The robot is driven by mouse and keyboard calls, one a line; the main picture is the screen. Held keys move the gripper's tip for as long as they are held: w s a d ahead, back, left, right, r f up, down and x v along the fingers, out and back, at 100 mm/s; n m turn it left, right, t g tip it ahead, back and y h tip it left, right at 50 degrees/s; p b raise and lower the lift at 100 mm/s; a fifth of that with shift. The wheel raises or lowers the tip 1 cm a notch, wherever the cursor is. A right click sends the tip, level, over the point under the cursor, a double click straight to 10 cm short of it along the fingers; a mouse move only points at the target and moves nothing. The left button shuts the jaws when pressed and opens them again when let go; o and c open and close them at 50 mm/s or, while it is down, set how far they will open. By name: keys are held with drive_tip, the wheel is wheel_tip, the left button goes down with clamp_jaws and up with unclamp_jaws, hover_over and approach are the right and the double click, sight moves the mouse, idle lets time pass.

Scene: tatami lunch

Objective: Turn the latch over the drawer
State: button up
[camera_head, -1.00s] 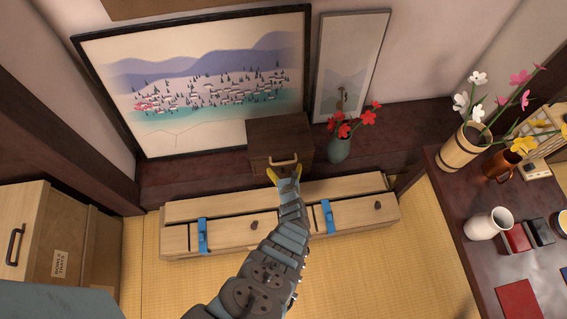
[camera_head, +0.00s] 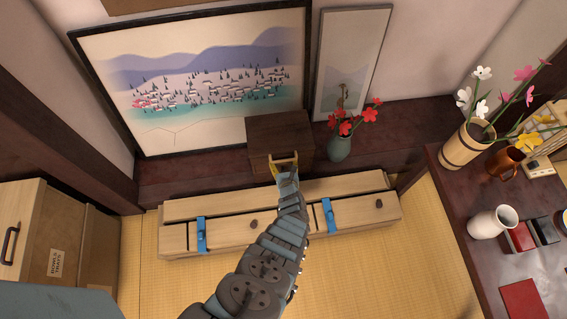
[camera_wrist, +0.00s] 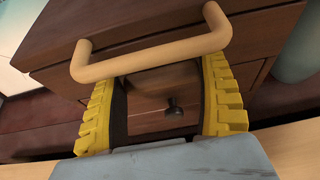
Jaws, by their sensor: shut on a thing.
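A small dark wooden cabinet (camera_head: 262,128) with a drawer stands on the dark ledge. Its pale wooden handle (camera_head: 284,156) crosses the wrist view (camera_wrist: 155,55). My gripper (camera_head: 281,171) is at the cabinet front, its yellow fingers just below the handle. In the wrist view the fingers (camera_wrist: 163,92) stand apart, with a brown wooden piece (camera_wrist: 160,77) between them. It seems to be the latch, held by the pads; its ends are partly hidden. A small black knob (camera_wrist: 175,107) shows below it. The fingertips are partly hidden at the handle.
A long pale wooden chest (camera_head: 350,212) with blue clips (camera_head: 327,215) lies in front of the ledge. A green vase (camera_head: 339,149) with red flowers stands right of the cabinet. A framed landscape (camera_head: 200,85) leans behind. A dark table (camera_head: 460,262) is at right.

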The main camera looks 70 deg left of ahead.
drive_tip(key=shift+d+f, duration=0.1)
drive_tip(key=shift+f, duration=0.05)
drive_tip(key=shift+s+n+t, duration=0.15)
drive_tip(key=shift+n+t, duration=0.55)
drive_tip(key=shift+n, duration=0.3)
drive_tip(key=o, duration=1.1)
drive_tip(key=shift+a, duration=0.2)
drive_tip(key=shift+m, duration=0.3)
drive_tip(key=shift+d+m+g, duration=0.1)
drive_tip(key=shift+m+g, duration=0.5)
